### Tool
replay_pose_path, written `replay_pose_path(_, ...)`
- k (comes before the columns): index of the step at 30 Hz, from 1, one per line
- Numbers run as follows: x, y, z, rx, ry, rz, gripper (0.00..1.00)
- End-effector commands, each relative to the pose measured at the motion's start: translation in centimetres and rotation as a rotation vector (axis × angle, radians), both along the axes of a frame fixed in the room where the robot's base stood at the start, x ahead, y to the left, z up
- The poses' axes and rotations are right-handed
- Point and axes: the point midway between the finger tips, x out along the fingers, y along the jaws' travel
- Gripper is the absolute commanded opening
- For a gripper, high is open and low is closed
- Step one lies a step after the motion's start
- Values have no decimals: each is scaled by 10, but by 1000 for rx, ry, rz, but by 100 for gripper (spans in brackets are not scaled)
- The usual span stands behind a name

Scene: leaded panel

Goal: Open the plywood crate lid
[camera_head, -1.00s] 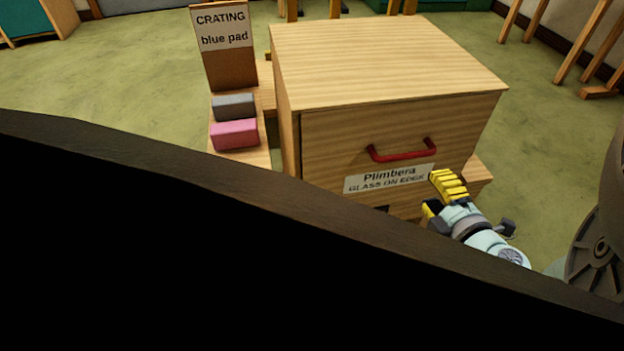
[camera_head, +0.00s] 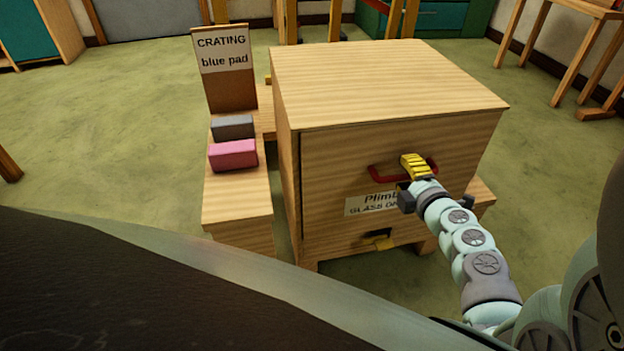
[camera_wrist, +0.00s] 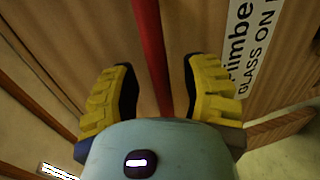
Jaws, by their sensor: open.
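The plywood crate (camera_head: 385,80) stands on the floor with its front panel facing me and flush with the crate's sides. A red handle (camera_head: 384,172) is fixed on that panel, above a white label reading "Plimbera GLASS ON EDGE" (camera_head: 362,206). My gripper (camera_head: 415,168) is at the handle in the head view and covers part of it and of the label. In the wrist view, the red handle bar (camera_wrist: 150,55) runs between the two yellow fingers of my gripper (camera_wrist: 160,92). The fingers are apart, with gaps to the bar on both sides.
A low wooden bench (camera_head: 237,195) left of the crate holds a grey block (camera_head: 232,127), a pink block (camera_head: 233,155) and a "CRATING blue pad" sign (camera_head: 222,52). A small yellow piece (camera_head: 383,243) shows by a dark slot low on the crate front.

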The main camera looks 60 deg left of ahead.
Motion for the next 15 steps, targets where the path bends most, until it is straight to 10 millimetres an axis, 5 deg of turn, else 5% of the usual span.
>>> replay_pose_path(6,-1,1,0,-1,0,4,50)
replay_pose_path(15,-1,0,0,-1,1,3,19)
